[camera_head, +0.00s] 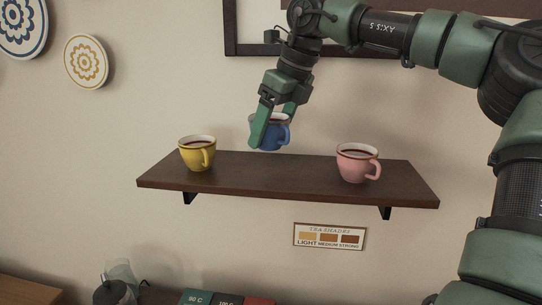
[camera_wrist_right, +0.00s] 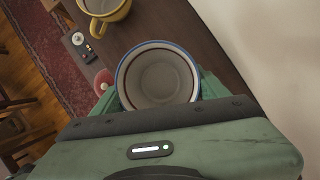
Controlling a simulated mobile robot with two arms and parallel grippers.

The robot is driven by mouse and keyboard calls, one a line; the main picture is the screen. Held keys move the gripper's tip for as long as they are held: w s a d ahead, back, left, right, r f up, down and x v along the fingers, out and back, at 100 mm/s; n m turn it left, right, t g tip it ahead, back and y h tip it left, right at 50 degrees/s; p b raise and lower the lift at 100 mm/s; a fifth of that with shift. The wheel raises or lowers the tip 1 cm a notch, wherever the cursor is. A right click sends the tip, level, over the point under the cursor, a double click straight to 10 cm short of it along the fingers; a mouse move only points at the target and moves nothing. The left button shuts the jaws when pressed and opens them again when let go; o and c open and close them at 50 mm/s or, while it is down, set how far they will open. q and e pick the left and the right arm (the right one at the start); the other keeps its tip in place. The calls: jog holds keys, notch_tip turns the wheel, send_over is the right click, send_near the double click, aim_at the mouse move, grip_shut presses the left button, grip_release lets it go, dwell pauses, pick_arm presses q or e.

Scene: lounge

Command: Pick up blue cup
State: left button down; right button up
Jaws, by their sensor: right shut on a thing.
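The blue cup (camera_head: 269,134) is held upright between the green fingers of my right gripper (camera_head: 272,128). Its base appears clear of the brown wall shelf (camera_head: 262,176), over the shelf's middle. In the right wrist view the blue-rimmed cup (camera_wrist_right: 157,76) sits between the fingers, its pale inside facing the camera. My right gripper (camera_wrist_right: 157,90) is shut on it, with a finger on each side. My left gripper is not in view.
A yellow cup (camera_head: 197,154) stands on the shelf to the left and a pink cup (camera_head: 356,162) to the right. A small tea-shades sign (camera_head: 330,236) hangs below. A picture frame (camera_head: 232,47) is on the wall behind my arm. A glass kettle (camera_head: 117,284) is low at left.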

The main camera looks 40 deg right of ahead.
notch_tip(320, 180, up, 14)
jog(key=p, duration=0.1)
jog(key=shift+f, duration=0.15)
